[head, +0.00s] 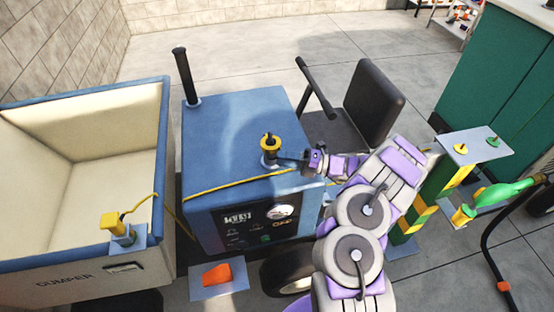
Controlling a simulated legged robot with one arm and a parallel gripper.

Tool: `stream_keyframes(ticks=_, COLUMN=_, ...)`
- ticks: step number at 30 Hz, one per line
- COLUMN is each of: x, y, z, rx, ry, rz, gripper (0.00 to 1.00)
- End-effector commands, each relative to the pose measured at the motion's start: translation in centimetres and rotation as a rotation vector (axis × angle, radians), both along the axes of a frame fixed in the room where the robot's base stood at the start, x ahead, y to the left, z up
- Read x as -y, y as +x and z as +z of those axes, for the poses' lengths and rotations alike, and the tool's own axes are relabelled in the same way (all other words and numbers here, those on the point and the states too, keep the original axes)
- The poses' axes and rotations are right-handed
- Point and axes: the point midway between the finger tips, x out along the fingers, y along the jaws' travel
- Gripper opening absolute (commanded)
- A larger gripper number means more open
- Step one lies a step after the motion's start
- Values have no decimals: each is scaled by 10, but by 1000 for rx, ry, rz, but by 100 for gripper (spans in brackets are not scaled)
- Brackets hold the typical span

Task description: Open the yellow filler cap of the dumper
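The dumper has a blue engine housing (235,125) and a cream skip (95,190) on the left. My gripper (284,158) comes in from the right, low over the housing. Its dark fingers are at the base of the cap, beside or around the neck. The fingers are too small to tell whether they are open or shut, or whether they touch the cap.
A yellow cord (235,184) crosses the housing's front top edge. A black exhaust pipe (186,75) rises at its back left. A black seat (373,100) and steering bar (316,88) stand behind my arm. A green nozzle (505,190) hangs by the post at right.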

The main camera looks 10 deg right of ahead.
Motion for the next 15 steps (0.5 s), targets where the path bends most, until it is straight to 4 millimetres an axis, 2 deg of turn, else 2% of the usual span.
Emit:
stream_keyframes(ticks=6, x=-22, y=9, z=2, rx=4, ry=1, rz=1, gripper=35)
stream_keyframes(ticks=15, x=-26, y=11, z=3, rx=3, ry=0, rz=0, gripper=35)
